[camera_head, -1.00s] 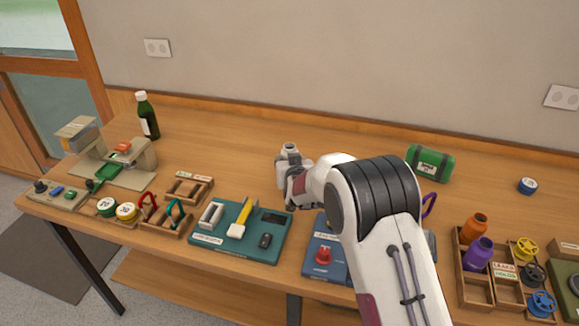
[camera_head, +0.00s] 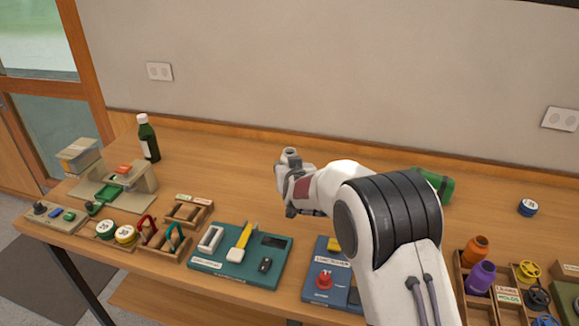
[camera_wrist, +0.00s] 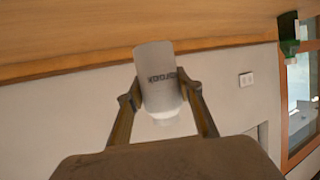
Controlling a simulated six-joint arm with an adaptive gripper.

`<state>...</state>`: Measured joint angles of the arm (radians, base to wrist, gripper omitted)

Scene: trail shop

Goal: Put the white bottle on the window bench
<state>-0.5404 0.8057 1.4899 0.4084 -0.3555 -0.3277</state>
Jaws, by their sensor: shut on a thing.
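The white bottle (camera_wrist: 158,72), a pale cylinder with dark lettering, is between the two fingers of my gripper (camera_wrist: 158,95) in the wrist view. The fingers are shut on its sides, and its narrower end points down in that picture. In the head view the end of my arm is over the middle of the wooden table; the bottle cannot be clearly made out there. No window bench can be made out; a window (camera_head: 35,40) shows at the upper left.
A dark green bottle (camera_head: 149,142) stands at the table's back left. Teal (camera_head: 222,262) and blue (camera_head: 318,287) boards with tools lie along the front. A green roll (camera_head: 436,187) lies behind my arm. Bottles and small wheels fill wooden trays at right. The table's back middle is clear.

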